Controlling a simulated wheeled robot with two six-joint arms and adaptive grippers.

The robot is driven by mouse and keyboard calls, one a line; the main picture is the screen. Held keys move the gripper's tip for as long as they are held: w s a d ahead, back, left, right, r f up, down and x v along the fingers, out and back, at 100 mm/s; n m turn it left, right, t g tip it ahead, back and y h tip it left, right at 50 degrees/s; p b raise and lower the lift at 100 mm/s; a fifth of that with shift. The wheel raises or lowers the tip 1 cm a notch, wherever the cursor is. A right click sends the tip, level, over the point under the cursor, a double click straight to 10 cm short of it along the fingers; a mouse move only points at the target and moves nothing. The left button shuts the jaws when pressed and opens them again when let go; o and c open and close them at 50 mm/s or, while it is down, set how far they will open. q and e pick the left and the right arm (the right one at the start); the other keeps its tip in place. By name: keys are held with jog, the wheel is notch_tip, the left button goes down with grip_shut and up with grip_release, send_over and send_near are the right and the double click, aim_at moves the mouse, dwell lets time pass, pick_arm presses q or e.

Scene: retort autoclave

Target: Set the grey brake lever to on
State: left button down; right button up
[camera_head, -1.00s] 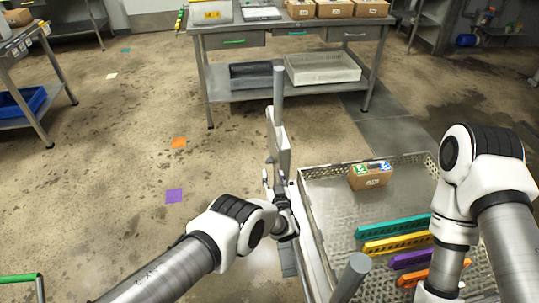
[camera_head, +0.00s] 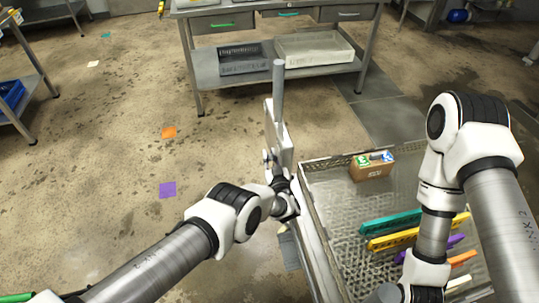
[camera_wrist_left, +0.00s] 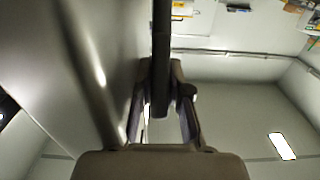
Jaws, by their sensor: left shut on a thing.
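My left gripper (camera_head: 273,168) is at the left side of the cart, beside the light grey plate (camera_head: 278,130) below the upright grey post (camera_head: 278,90). In the left wrist view a dark grey bar, which looks like the brake lever (camera_wrist_left: 161,40), comes down from the top edge. Its end lies between the fingers of my left gripper (camera_wrist_left: 162,95), which are shut on it. In the head view the lever is too hidden by the gripper and plate to read its setting. My right arm reaches down over the cart, and its gripper is out of view.
The perforated tray (camera_head: 325,225) of the cart holds a cardboard box (camera_head: 371,166) and several coloured strips, among them a teal one (camera_head: 391,222). A steel table (camera_head: 190,60) with bins stands behind. The floor left of the cart is open.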

pick_arm(q)
jog(key=shift+w+a, duration=0.1)
jog(key=shift+w+r+g+p, duration=0.4)
jog(key=shift+r+g+p, duration=0.2)
jog(key=shift+p, duration=0.3)
jog(key=shift+w+a+f+g+h, duration=0.25)
jog(key=shift+w+g+h, duration=0.25)
jog(key=shift+g, duration=0.4)
jog(key=c, duration=1.4)
grip_release()
jog(key=shift+o, duration=1.4)
